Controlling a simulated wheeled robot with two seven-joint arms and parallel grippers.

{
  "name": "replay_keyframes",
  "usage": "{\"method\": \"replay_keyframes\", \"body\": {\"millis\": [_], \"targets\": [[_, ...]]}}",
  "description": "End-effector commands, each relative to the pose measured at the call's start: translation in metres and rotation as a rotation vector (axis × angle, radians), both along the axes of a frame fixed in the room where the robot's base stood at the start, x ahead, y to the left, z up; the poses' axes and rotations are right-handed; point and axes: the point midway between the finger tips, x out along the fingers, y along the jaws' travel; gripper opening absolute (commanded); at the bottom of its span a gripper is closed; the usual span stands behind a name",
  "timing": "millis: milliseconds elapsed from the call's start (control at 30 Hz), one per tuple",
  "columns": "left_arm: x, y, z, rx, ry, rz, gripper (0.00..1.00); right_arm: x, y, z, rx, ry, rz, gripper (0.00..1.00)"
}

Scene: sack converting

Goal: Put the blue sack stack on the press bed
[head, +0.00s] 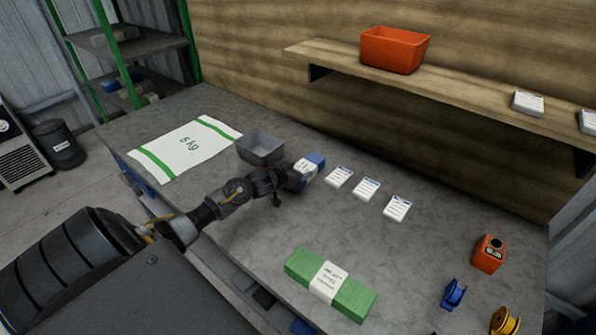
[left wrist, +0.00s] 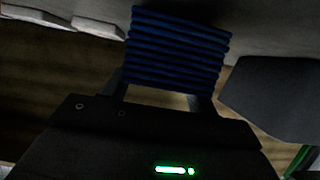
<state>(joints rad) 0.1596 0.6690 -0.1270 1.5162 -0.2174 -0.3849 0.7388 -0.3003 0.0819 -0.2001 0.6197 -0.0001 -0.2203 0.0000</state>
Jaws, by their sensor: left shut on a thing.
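The blue sack stack (head: 317,160), with a white band around it, is at the end of my left arm, over the middle of the table. My left gripper (head: 291,178) is shut on it and partly covers it. In the left wrist view the layered blue edges of the stack (left wrist: 178,48) show between the fingers. I cannot tell whether the stack touches the table. I do not make out a press bed in either view. My right gripper is not in view.
A grey bin (head: 260,147) stands just left of the held stack, by a flat white sack (head: 190,155). Several white packs (head: 366,188) lie to the right. A banded green stack (head: 300,264) lies in front. An orange bin (head: 394,52) stands on the shelf. The table between is clear.

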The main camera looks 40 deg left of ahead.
Motion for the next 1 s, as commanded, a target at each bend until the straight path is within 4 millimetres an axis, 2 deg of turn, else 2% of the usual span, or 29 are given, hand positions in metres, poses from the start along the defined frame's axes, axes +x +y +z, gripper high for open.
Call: {"method": "replay_keyframes", "body": {"millis": [467, 500, 633, 1000], "targets": [[0.0005, 0.0007, -0.0088, 0.001, -0.004, 0.002, 0.29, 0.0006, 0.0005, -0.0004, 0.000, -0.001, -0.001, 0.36], [0.0001, 0.0007, -0.0085, 0.001, -0.002, 0.001, 0.64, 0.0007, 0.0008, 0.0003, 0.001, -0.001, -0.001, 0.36], [0.0000, 0.0006, -0.0085, 0.001, -0.002, 0.001, 0.81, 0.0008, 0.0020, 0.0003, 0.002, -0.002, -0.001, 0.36], [-0.0023, 0.0005, -0.0040, 0.001, -0.001, 0.001, 0.81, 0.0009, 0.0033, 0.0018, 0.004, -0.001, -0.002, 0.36]]}}
